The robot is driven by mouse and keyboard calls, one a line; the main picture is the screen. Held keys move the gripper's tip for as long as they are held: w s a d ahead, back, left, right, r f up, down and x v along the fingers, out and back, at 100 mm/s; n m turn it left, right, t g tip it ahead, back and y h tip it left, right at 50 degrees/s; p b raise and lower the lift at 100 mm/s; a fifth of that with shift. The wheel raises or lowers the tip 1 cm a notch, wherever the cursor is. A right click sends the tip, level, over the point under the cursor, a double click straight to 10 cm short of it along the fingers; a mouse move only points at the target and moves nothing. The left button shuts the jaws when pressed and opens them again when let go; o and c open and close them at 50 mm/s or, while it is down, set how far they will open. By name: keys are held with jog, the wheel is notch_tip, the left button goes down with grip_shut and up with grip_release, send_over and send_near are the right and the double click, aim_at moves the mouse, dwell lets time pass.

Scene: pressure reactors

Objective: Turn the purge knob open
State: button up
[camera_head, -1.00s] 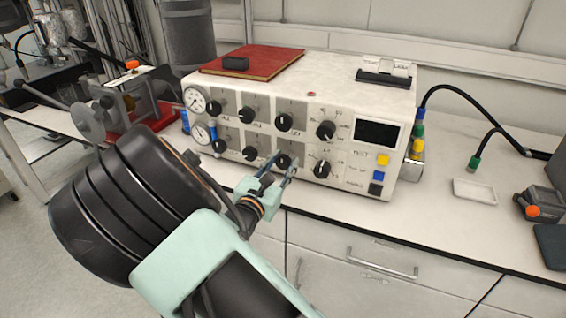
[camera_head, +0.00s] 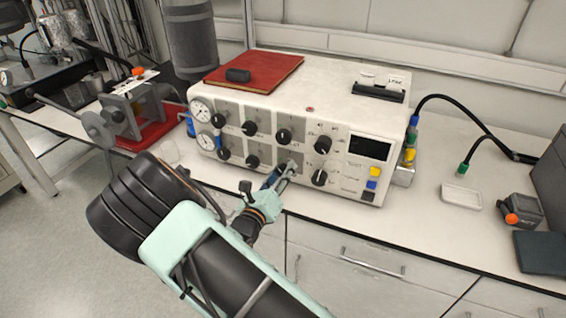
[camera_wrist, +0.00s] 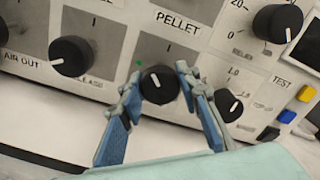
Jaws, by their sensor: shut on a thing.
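The white control unit (camera_head: 335,105) stands on the bench with two rows of black knobs. My gripper (camera_head: 284,170) is at the third knob of its lower row. In the wrist view, my gripper (camera_wrist: 160,80) is shut on this black knob (camera_wrist: 158,88), one blue finger on each side. Its white mark points up and slightly left. A small green dot sits on the panel up-left of it. The word PELLET is above; I cannot read a purge label. In the head view my fingers largely hide the knob.
Neighbouring knobs flank my fingers: one left (camera_wrist: 72,56), one lower right (camera_wrist: 228,104), one upper right (camera_wrist: 277,22). Coloured buttons (camera_head: 372,184) are at the unit's right. A red book (camera_head: 255,73) lies on top. Clear bench lies in front.

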jog(key=n+p, duration=0.3)
jog(key=n, duration=0.1)
jog(key=shift+r+n, duration=0.1)
jog(key=shift+n, duration=0.2)
jog(key=shift+f+n+p, duration=0.2)
jog(key=shift+n+p, duration=1.15)
jog(key=shift+n, duration=0.95)
jog(key=o, duration=1.2)
jog(key=v, duration=1.2)
